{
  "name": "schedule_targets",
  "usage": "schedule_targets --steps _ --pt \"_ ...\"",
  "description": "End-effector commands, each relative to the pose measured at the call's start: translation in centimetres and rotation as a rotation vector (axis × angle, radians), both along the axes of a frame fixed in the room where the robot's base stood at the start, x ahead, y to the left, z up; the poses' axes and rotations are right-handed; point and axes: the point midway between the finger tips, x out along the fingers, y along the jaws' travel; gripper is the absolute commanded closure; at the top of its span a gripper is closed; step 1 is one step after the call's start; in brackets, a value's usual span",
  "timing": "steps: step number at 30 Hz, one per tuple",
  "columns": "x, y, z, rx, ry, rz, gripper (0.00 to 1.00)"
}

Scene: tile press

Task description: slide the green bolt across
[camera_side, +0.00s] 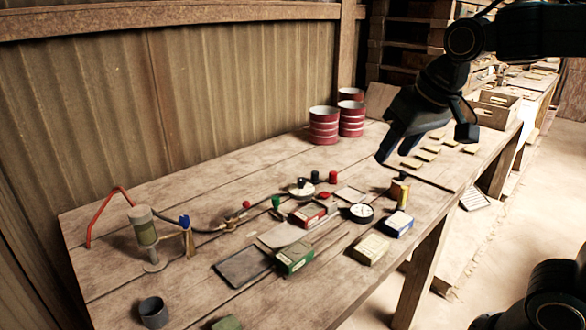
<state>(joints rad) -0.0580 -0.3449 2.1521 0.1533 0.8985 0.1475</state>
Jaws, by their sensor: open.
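A small upright green piece (277,203), which looks like the green bolt's knob, stands mid-table among small coloured fittings. It is too small to tell how it is mounted or how far it is slid. My gripper (425,147) hangs at the upper right, above the right part of the table. Its two dark fingers are spread wide with nothing between them. It is well apart from the green piece, up and to its right in the picture.
A grey-green cylinder (144,226) stands left. Red-and-white cans (323,126) stand behind. The back-left tabletop is mostly clear.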

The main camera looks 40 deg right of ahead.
Motion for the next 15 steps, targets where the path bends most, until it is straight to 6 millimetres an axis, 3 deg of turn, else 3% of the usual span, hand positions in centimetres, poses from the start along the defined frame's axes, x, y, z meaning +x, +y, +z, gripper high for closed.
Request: schedule_targets --steps 8,15 --pt "6.9 0.1 0.0 0.009 0.024 -0.113 0.57" --pt "12.6 0.5 -1.1 0.012 0.038 -0.212 0.57"
